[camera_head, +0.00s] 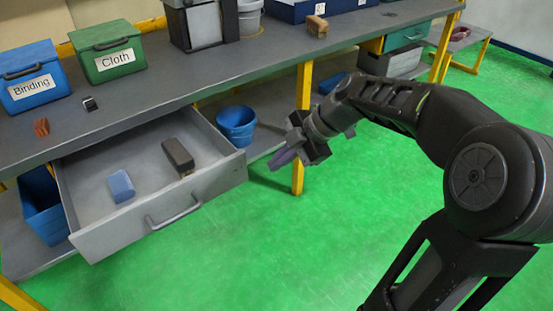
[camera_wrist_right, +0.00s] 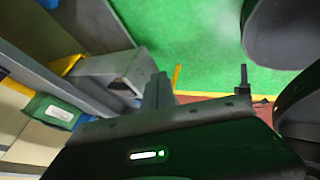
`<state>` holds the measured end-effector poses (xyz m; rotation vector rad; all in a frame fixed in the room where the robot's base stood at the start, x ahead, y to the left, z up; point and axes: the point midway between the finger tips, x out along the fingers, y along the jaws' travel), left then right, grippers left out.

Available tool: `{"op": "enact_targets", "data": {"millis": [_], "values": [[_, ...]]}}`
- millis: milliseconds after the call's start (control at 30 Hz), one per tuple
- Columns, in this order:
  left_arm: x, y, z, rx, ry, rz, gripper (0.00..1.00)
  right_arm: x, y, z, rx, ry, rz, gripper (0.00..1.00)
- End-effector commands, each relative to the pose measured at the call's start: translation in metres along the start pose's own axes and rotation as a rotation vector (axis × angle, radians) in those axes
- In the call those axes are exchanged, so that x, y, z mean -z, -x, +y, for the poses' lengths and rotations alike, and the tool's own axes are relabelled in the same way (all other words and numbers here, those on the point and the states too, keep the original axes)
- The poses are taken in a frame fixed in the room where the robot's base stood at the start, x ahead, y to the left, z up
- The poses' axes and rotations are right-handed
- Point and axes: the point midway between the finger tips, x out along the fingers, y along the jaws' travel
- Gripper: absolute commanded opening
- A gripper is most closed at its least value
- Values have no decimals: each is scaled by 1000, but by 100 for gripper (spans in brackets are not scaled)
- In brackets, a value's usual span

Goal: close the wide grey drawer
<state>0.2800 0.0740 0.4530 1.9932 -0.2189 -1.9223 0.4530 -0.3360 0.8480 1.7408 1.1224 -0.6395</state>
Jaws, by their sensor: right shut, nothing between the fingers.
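The wide grey drawer (camera_head: 113,229) stands pulled out from under the workbench in the head view. Its front carries a bar handle (camera_head: 174,212). A blue block (camera_head: 121,186) and a dark brown block (camera_head: 178,156) lie inside it. My right gripper (camera_head: 280,160) is shut and empty, to the right of the drawer and apart from it, in front of a yellow table leg. My left gripper is not in view.
The grey workbench (camera_head: 150,88) holds a blue Binding box (camera_head: 33,76) and a green Cloth box (camera_head: 107,51). A blue bucket (camera_head: 236,125) stands on the lower shelf behind the drawer's right end. A yellow leg (camera_head: 298,178) rises nearby. The green floor in front is clear.

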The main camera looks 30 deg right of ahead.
Motion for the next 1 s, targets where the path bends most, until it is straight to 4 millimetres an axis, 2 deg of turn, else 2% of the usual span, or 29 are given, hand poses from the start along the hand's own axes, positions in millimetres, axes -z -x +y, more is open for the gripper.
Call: {"op": "enact_targets", "data": {"millis": [400, 500, 633, 1000], "values": [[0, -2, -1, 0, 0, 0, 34, 0, -82, -2, 5, -1, 3, 0], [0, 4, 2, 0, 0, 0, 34, 1, -86, 17, 2, 1, 1, 0], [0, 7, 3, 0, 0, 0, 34, 1, -93, 30, 1, 1, 1, 0], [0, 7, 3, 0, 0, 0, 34, 0, -97, 35, 0, 1, -1, 0]]}}
